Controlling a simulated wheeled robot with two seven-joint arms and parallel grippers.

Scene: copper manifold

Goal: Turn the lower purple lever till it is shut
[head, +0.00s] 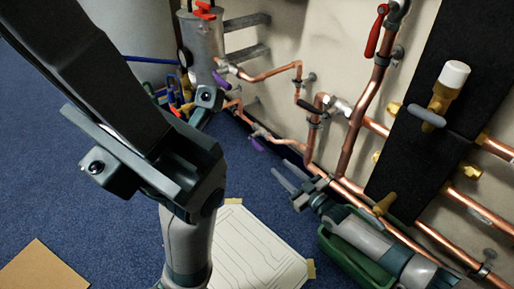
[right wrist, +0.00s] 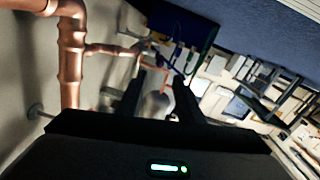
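The lower purple lever (head: 257,144) sits on a valve on the lower thin copper pipe (head: 276,138), left of centre in the head view. It slants down to the right just below the pipe. An upper purple lever (head: 221,81) sits nearer the grey tank. My right gripper (head: 283,173) is below and right of the lower lever, apart from it, with its fingers spread and pointing up-left. My left gripper is not visible.
A grey tank (head: 200,37) stands at the wall. A red lever (head: 376,30), a black lever (head: 309,106) and thick copper pipes (head: 352,122) are at the right. A green bin (head: 346,262) lies under my right arm. My left arm blocks the left middle.

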